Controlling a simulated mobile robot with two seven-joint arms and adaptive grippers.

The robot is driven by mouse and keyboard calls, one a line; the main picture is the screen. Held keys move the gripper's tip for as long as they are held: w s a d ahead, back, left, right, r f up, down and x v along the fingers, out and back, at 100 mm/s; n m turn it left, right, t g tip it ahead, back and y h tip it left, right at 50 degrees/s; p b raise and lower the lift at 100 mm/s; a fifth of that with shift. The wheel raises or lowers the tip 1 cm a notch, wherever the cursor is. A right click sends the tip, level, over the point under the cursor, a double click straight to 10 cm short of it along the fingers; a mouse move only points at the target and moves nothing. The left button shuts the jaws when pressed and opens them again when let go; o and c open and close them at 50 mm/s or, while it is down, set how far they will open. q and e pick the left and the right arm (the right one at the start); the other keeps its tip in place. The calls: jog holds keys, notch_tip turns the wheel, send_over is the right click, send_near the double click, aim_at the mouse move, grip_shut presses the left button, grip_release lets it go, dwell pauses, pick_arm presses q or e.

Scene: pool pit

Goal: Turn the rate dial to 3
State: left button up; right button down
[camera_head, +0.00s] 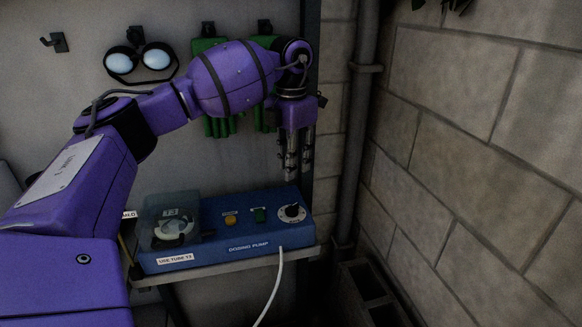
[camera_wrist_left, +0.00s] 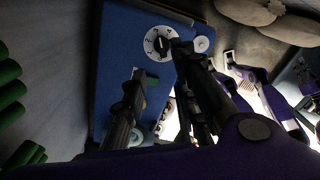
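The blue dosing pump (camera_head: 215,258) stands on a shelf. Its rate dial (camera_head: 292,212), a white numbered disc with a black knob, is at the right end of its top. In the left wrist view the dial (camera_wrist_left: 153,38) is just beyond the fingertips, partly covered by one finger; I cannot tell for sure which number the knob points to. My left gripper (camera_head: 296,172) hangs fingers down above the dial, apart from it. The left wrist view shows its two fingers (camera_wrist_left: 158,62) spread with nothing between them.
A green switch (camera_head: 259,215) and a yellow button (camera_head: 230,220) sit left of the dial. A clear-covered pump head (camera_head: 168,222) is at the left end. A white tube (camera_head: 275,290) hangs in front. A block wall (camera_head: 470,130) and pipe (camera_head: 355,130) stand right.

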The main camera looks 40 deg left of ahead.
pick_arm(q)
jog(key=m, duration=0.2)
send_over(292, 206)
notch_tip(292, 206, down, 5)
jog(key=shift+a+r+b, duration=0.1)
jog(key=shift+b, duration=0.2)
notch_tip(292, 206, down, 7)
jog(key=shift+f+p, duration=0.2)
jog(key=shift+p, duration=0.15)
jog(key=shift+c, duration=0.6)
